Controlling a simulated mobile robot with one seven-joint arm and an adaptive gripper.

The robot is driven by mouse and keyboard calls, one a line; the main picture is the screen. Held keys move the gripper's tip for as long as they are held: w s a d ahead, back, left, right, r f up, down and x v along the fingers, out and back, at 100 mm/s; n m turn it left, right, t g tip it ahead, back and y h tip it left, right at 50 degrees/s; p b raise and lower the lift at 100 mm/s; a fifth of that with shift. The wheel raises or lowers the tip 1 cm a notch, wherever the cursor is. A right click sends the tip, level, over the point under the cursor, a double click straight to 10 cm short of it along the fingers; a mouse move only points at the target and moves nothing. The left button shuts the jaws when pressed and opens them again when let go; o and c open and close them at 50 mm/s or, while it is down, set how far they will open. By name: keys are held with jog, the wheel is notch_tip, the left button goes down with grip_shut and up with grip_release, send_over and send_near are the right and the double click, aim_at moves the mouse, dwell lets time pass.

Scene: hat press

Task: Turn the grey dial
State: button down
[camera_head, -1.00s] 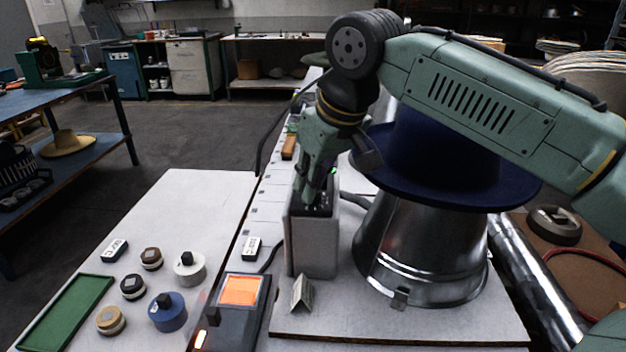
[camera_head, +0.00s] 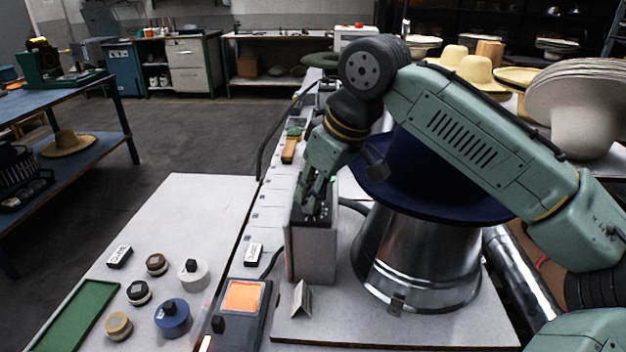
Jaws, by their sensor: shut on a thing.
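A tall grey box (camera_head: 313,255) stands beside the press, with a dark panel (camera_head: 326,216) on its top. My gripper (camera_head: 312,213) points down at this panel, its fingers closed at the panel's surface. The grey dial is hidden between and behind the fingers, so I cannot see its angle. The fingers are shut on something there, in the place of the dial.
A dark blue hat (camera_head: 440,180) sits on the metal press body (camera_head: 425,255), right of the box. A small folded card (camera_head: 301,298) stands in front. A control unit with a lit orange screen (camera_head: 243,296) and several round knobs lie to the left.

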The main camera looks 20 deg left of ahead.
jog(key=n+g+p, duration=0.1)
jog(key=n+p, duration=0.1)
jog(key=shift+n, duration=0.3)
jog(key=shift+f+n+p, duration=0.1)
jog(key=shift+n+p, duration=0.2)
jog(key=shift+p, duration=0.15)
jog(key=shift+f, duration=0.1)
jog(key=c, duration=1.7)
grip_release()
jog(key=shift+r, duration=0.2)
jog(key=v, duration=1.1)
jog(key=shift+d+r, duration=0.25)
jog(key=shift+r, duration=0.1)
jog(key=shift+w, duration=0.15)
